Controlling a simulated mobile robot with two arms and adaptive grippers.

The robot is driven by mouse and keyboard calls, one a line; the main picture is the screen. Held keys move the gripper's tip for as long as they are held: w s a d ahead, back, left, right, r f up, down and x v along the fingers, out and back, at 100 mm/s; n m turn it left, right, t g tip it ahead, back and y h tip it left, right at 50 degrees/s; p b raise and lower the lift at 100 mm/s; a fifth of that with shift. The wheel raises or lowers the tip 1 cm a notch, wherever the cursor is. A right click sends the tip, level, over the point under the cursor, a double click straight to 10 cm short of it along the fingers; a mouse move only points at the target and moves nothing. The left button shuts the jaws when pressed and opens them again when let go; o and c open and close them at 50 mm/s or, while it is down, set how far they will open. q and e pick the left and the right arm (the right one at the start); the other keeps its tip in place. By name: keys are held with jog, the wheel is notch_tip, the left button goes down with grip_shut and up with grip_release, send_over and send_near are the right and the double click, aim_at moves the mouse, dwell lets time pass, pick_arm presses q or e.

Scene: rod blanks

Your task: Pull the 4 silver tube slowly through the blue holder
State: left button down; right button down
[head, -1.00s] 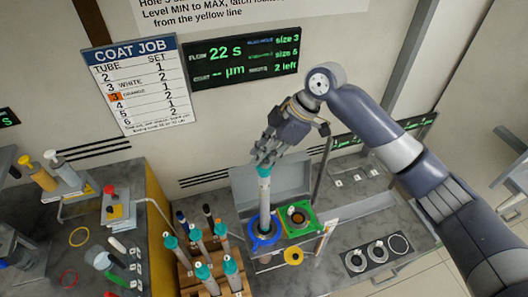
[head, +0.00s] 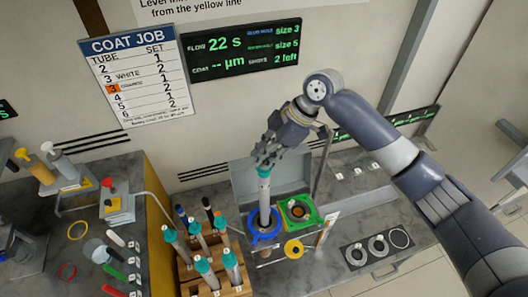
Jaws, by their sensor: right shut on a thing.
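A silver tube with a teal top (head: 264,198) stands upright in the blue holder (head: 265,240) and reaches up out of its ring. My right gripper (head: 264,164) is above the blue holder, shut on the tube's teal top. The green holder (head: 299,209) with a dark round opening sits directly right of the blue one. Several other silver tubes with teal tops (head: 204,266) stand in a wooden rack (head: 237,286) at the front left of the holder. The tube's lower end is hidden. My left gripper is not visible.
A yellow ring (head: 293,249) lies in front of the holders. A dark plate with round openings (head: 378,250) lies to the right. A grey panel (head: 272,182) stands behind. Bottles and a dispenser (head: 115,200) stand on the left. A display (head: 242,49) hangs on the wall.

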jog(key=shift+f, duration=0.1)
jog(key=b, duration=0.4)
send_over(264, 194)
jog(key=w, duration=0.2)
jog(key=shift+s+f, duration=0.15)
jog(key=shift+f, duration=1.85)
jog(key=shift+s+f, duration=0.1)
jog(key=shift+f, duration=1.85)
jog(key=shift+f, duration=0.1)
jog(key=shift+f+b, duration=2.7)
jog(key=shift+f, duration=2.2)
